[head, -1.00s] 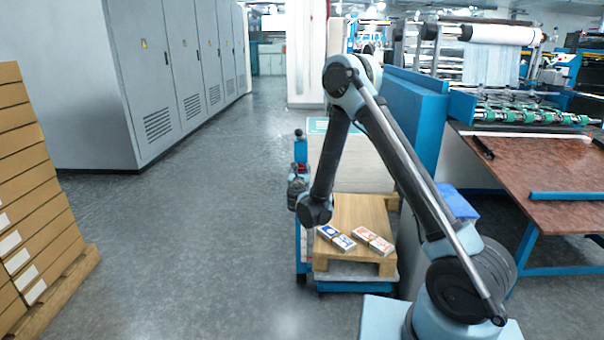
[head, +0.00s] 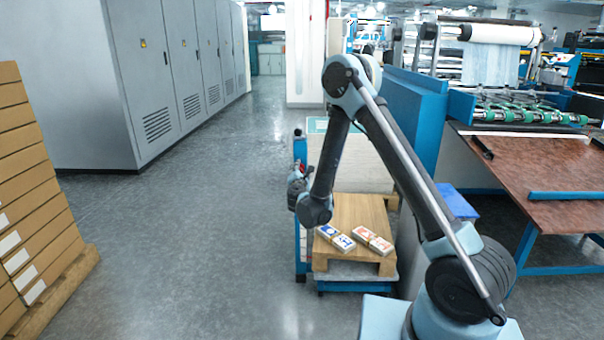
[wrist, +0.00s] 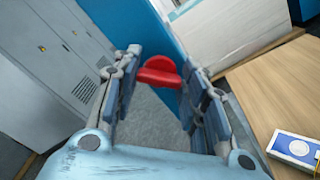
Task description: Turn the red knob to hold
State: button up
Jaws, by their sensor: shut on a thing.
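The red knob (wrist: 158,72) shows in the wrist view between the two fingertips, in front of a blue post. My gripper (wrist: 160,64) is shut on it, with a finger on each side. In the head view my gripper (head: 298,182) is at the left side of the blue-framed stand, small and partly hidden by my arm. Only a speck of red shows there. I cannot read any "hold" mark or the knob's exact setting.
A wooden pallet (head: 350,212) carries two banded stacks, one blue-and-white (head: 334,237) and one red-and-white (head: 372,240). Grey cabinets (head: 165,75) and stacked cartons (head: 30,190) stand left. A brown-topped table (head: 530,170) is at right. The floor left of my gripper is clear.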

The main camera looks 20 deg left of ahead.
jog(key=m, duration=0.4)
jog(key=shift+d+f+m, duration=0.1)
jog(key=shift+d+m, duration=0.15)
jog(key=shift+m, duration=0.05)
jog(key=shift+d+f+m, duration=0.1)
jog(key=shift+m, duration=1.8)
jog(key=o, duration=1.1)
jog(key=shift+c, duration=0.2)
jog(key=shift+a, duration=0.2)
